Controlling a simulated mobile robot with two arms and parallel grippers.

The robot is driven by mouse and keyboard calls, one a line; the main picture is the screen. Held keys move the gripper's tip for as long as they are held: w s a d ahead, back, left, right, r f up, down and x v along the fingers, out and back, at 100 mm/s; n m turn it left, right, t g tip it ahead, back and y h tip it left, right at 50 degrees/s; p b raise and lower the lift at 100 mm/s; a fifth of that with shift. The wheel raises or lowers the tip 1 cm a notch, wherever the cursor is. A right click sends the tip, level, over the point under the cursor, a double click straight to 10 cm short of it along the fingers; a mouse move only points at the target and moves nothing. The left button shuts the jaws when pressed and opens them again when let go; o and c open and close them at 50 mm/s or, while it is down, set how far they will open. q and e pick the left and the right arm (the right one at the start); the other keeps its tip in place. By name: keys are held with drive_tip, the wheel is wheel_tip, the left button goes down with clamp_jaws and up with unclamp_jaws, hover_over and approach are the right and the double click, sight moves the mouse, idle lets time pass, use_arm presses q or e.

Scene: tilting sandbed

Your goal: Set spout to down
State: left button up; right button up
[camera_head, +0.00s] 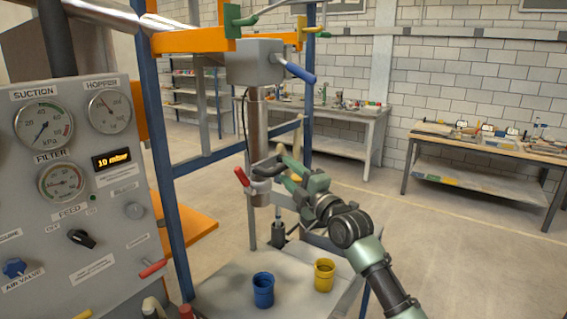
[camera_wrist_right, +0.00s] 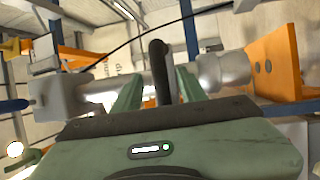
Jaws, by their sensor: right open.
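The spout assembly is a vertical metal pipe (camera_head: 257,125) under a grey box (camera_head: 255,62), with a grey collar low on it. A red handle (camera_head: 242,177) sticks out left of the collar. A black handle (camera_head: 279,152) is on its right side. My right gripper (camera_head: 283,172) is beside the collar, its green fingers pointing left towards it. The fingers partly hide the collar. My left gripper is not in view.
A blue cup (camera_head: 263,290) and a yellow cup (camera_head: 324,275) stand on the grey stand below. A control panel (camera_head: 75,190) fills the left. A blue lever (camera_head: 300,72) hangs off the grey box. Blue posts (camera_head: 170,190) flank the pipe. The floor at right is clear.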

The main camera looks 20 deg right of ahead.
sight(285, 169)
drive_tip(key=shift+p+x, duration=0.3)
drive_tip(key=shift+x, duration=0.8)
drive_tip(key=shift+w+a, duration=0.15)
drive_tip(key=shift+w, duration=0.25)
clamp_jaws()
drive_tip(key=shift+r, duration=0.1)
